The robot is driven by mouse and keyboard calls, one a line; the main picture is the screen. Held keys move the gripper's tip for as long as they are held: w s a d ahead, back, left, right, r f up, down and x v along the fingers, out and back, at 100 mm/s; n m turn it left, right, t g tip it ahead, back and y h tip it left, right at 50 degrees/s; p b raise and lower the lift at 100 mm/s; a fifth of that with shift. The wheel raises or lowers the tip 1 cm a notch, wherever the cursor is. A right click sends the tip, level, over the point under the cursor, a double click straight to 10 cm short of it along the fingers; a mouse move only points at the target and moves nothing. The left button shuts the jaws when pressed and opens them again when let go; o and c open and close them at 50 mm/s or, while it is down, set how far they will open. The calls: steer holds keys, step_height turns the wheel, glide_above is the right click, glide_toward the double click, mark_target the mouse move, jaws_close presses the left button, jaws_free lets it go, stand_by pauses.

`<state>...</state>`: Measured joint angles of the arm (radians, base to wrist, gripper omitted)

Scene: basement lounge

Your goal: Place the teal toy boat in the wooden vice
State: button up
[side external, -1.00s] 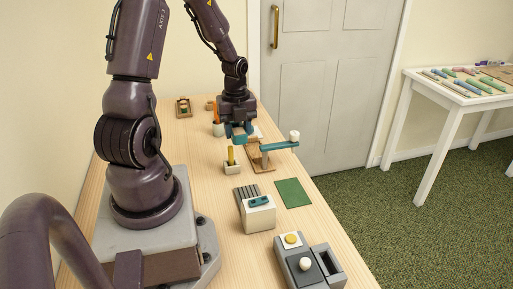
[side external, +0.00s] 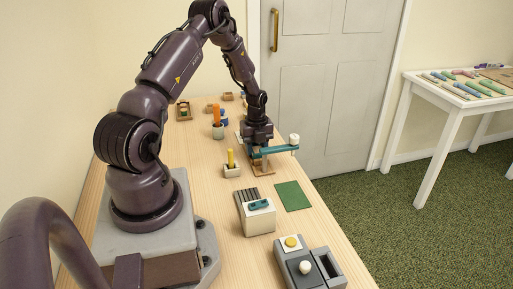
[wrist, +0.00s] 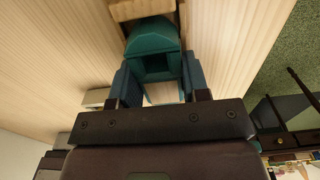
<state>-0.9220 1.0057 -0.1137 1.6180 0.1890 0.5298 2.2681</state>
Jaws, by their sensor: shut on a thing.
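My gripper (wrist: 155,88) is shut on the teal toy boat (wrist: 152,42), with a blue finger on each side of it. In the side external view my gripper (side external: 257,152) is low over the wooden vice (side external: 262,170), and hides most of the boat and part of the vice. In the wrist view a wooden block (wrist: 142,9), apparently part of the vice, lies just beyond the boat's far end. I cannot tell whether the boat touches the vice.
A small holder with a yellow stick (side external: 231,164) stands left of the vice. An orange-handled item in a grey cup (side external: 218,128) is behind it. A white slotted block (side external: 259,219), a green mat (side external: 292,196) and a grey button box (side external: 309,270) lie nearer the camera.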

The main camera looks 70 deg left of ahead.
steer(key=shift+f, duration=0.15)
steer(key=o, duration=0.9)
